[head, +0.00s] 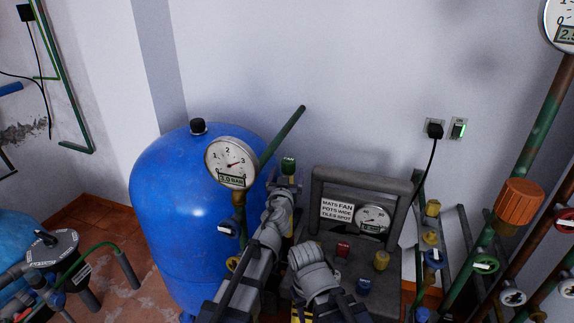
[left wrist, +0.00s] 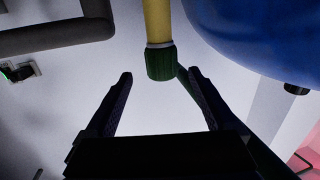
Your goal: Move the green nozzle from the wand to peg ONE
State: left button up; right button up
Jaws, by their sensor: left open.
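The green nozzle (left wrist: 160,63) sits on the end of the yellow wand (left wrist: 157,22) in the left wrist view. In the head view the nozzle (head: 289,165) shows just beyond my left gripper (head: 287,183), which hides most of the wand. My left gripper is open in the left wrist view (left wrist: 160,78). The nozzle appears between and slightly beyond its fingertips, with a gap on both sides; contact does not show. Red (head: 342,249), yellow (head: 381,260) and blue (head: 363,286) pieces stand on the grey machine. Peg ONE cannot be made out.
The grey machine (head: 405,195) has a raised frame, sign and dial right of my left gripper. A blue tank (head: 165,200) with a gauge (head: 231,163) stands left. A green pipe (head: 283,136) slants behind the nozzle. Several pipes with valves stand at right.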

aim_at(288, 166)
pick_arm(q)
jog(key=shift+w+d+r, duration=0.1)
jog(key=shift+w+d, duration=0.05)
jog(key=shift+w, duration=1.35)
jog(key=shift+w+d+r, duration=0.1)
jog(key=shift+w, duration=1.35)
jog(key=shift+s, duration=0.1)
jog(key=shift+c, duration=0.5)
jog(key=c, duration=1.3)
pick_arm(e)
jog(key=shift+r, duration=0.15)
